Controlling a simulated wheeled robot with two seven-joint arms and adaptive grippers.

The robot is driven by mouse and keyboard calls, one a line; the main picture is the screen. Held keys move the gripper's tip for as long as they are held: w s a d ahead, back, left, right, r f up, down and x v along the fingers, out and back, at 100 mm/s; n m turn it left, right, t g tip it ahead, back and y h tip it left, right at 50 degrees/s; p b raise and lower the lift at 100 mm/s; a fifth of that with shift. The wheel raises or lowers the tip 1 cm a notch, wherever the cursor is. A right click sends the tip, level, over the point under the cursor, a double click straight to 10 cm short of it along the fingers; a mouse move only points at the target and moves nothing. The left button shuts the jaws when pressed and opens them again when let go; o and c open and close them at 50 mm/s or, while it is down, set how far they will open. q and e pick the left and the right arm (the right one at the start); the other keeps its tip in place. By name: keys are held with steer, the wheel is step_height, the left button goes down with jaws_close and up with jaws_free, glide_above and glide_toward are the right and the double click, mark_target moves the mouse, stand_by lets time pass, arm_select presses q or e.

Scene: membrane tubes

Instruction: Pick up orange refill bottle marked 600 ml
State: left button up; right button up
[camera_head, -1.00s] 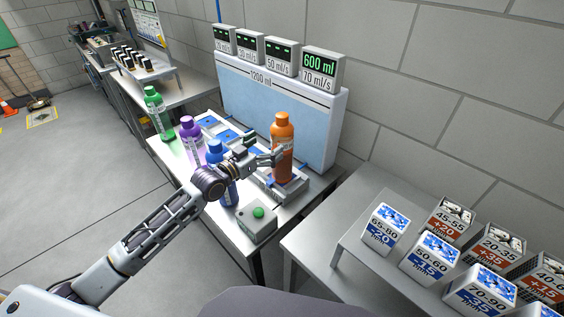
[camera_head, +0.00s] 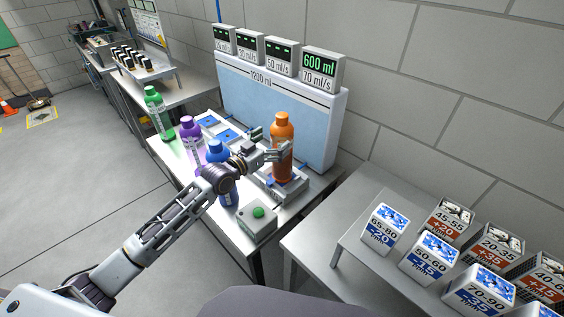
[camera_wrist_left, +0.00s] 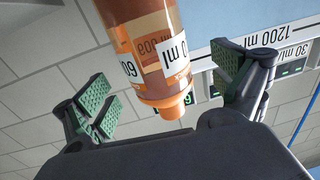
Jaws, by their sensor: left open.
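The orange bottle (camera_head: 282,150) stands upright on a grey platform (camera_head: 278,186) at the right end of the table, below the display that reads 600 ml (camera_head: 321,62). My left gripper (camera_head: 277,150) is beside the bottle. In the left wrist view the orange bottle (camera_wrist_left: 148,45) appears upside down, its 600 ml label partly readable. It lies between the green-padded fingers of my open left gripper (camera_wrist_left: 170,95), with visible gaps to the pads. My right gripper is not in view.
Blue (camera_head: 216,151), purple (camera_head: 190,130) and green (camera_head: 157,112) bottles stand to the left along the table. A grey box with a green button (camera_head: 258,212) is in front. Several labelled boxes (camera_head: 428,256) sit on the right-hand table.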

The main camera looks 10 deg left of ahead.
arm_select(q)
steer(key=shift+x, duration=1.5)
steer(key=shift+w+d+f, duration=0.1)
steer(key=shift+w+d, duration=0.3)
steer(key=shift+w, duration=0.05)
steer(key=shift+w+d, duration=0.1)
steer(key=shift+w, duration=0.05)
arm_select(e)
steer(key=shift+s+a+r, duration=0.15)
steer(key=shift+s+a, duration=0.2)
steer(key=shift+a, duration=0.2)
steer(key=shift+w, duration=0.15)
